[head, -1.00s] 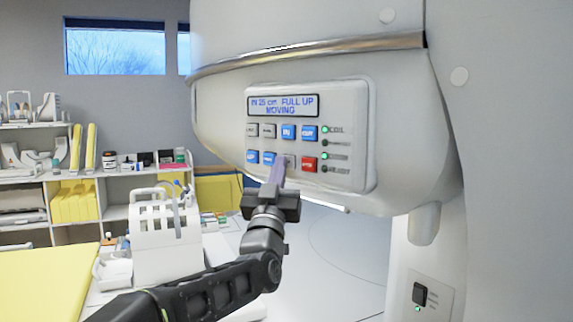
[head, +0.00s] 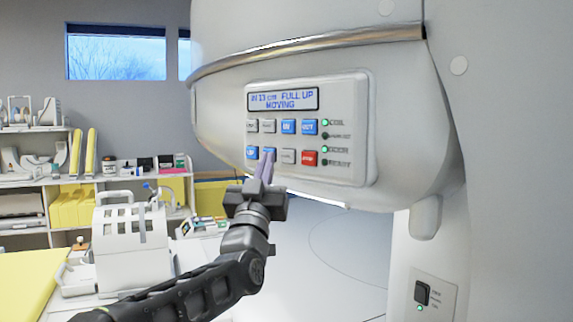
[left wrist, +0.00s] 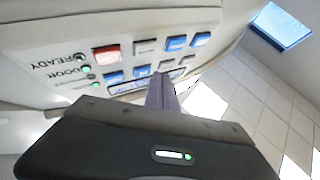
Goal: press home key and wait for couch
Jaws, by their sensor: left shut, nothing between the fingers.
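The control panel (head: 350,130) is on the white magnet housing. Its display (head: 283,99) reads about "IN 13 cm FULL UP MOVING". Below are two rows of keys: grey and blue on top, then blue keys, a grey key (head: 288,157) and a red key (head: 310,158). My left gripper (head: 266,165) is shut and empty, its tips in front of the lower row, over the second blue key and left of the grey one. Contact cannot be told. In the left wrist view the shut fingers (left wrist: 162,95) point at the panel's keys. The couch (head: 25,290) appears as a yellow pad at lower left.
A white coil-like frame (head: 130,250) stands at the lower left on the couch. Shelves (head: 120,180) with yellow pads and bottles are behind. A small switch plate (head: 432,296) is on the magnet's base. Open floor (head: 335,260) lies below the panel.

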